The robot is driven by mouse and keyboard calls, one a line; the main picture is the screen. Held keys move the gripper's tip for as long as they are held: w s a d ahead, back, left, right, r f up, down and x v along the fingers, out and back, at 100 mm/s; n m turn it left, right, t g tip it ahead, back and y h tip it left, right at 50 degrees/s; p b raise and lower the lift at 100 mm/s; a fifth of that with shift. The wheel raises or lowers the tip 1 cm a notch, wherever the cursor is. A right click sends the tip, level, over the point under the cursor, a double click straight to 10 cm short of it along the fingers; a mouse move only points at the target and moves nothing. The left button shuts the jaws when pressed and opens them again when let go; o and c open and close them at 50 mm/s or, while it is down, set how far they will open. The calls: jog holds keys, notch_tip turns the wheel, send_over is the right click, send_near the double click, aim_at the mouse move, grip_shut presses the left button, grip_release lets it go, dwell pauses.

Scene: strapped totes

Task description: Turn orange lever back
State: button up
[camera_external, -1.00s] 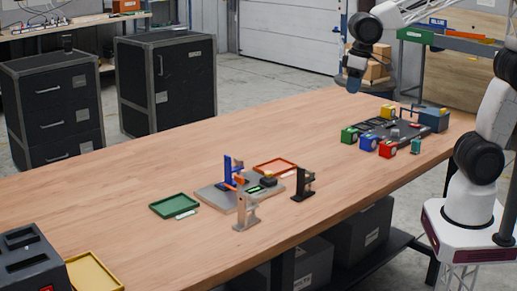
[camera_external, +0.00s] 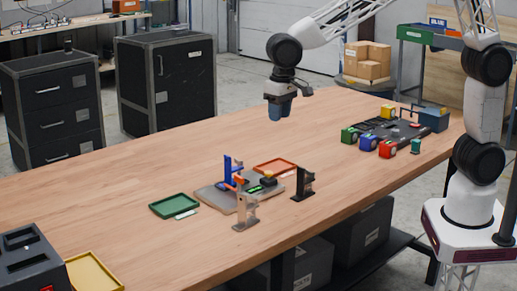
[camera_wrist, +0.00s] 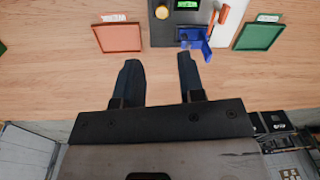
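The orange lever (camera_external: 231,187) is small in the outside view. It sits beside the upright blue bracket (camera_external: 228,168) on a grey base plate (camera_external: 215,198). In the wrist view an orange bar (camera_wrist: 224,14) shows near the top edge, next to the blue bracket (camera_wrist: 196,42); its exact pose is hard to tell. My gripper (camera_external: 281,117) hangs above the table, behind and to the right of the plate, apart from the lever. In the wrist view its two dark fingers (camera_wrist: 159,64) stand apart with only bare table between them.
A green tray (camera_external: 174,205) and an orange tray (camera_external: 275,166) flank the plate. A grey stand (camera_external: 245,211) and a black stand (camera_external: 303,184) are at its front. Coloured blocks (camera_external: 368,141) and a dark board stand at the right. The table between is clear.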

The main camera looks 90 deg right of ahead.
jog(key=m, duration=0.2)
send_over(239, 176)
jog(key=shift+g, duration=0.3)
notch_tip(239, 176, down, 8)
jog(key=shift+a+f, duration=0.1)
jog(key=shift+f, duration=0.15)
jog(key=shift+f, duration=0.1)
jog(key=shift+f, duration=3.8)
grip_shut()
